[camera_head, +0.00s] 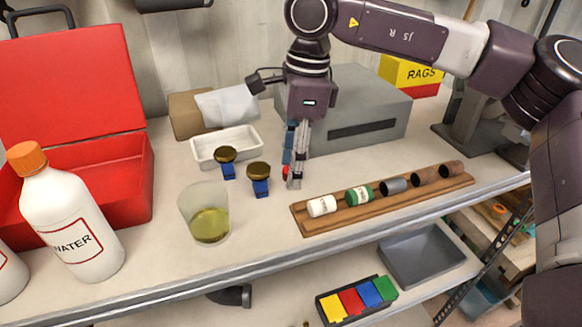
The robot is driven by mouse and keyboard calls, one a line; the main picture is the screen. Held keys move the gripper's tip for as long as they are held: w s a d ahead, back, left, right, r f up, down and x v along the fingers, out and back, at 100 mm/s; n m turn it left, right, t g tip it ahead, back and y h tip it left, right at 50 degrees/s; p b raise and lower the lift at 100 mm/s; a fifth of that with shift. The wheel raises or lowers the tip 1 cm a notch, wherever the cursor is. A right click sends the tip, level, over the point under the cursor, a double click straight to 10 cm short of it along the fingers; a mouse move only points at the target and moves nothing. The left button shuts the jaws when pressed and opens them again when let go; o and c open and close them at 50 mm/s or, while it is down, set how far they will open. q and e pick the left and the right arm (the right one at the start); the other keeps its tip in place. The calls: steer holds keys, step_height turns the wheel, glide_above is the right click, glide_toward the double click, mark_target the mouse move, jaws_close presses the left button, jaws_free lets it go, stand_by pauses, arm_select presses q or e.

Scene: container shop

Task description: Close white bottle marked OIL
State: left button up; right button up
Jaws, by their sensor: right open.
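A white bottle (72,225) with an orange cap (26,158) stands at the left front of the bench, and its label reads WATER. Part of a second white bottle (8,275) shows at the left edge; its top is out of view and its label cannot be read. No label reading OIL is visible. My right gripper (292,178) points down over the middle of the bench, open, behind the wooden rack and well to the right of both bottles. A small red thing shows beside its fingertips. My left gripper is not in view.
A clear cup (206,212) holds yellow-green liquid. Two brown-capped blue items (260,188) stand near a white tray (202,159). A wooden rack (312,226) carries several small cylinders. An open red toolbox (135,183) stands behind the bottles; a grey box (385,125) stands at the back.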

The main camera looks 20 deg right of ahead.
steer(key=c, duration=0.8)
steer(key=shift+o, duration=0.2)
steer(key=shift+r, duration=0.15)
steer(key=shift+r, duration=0.65)
step_height(320, 180, up, 19)
steer(key=shift+f, duration=0.2)
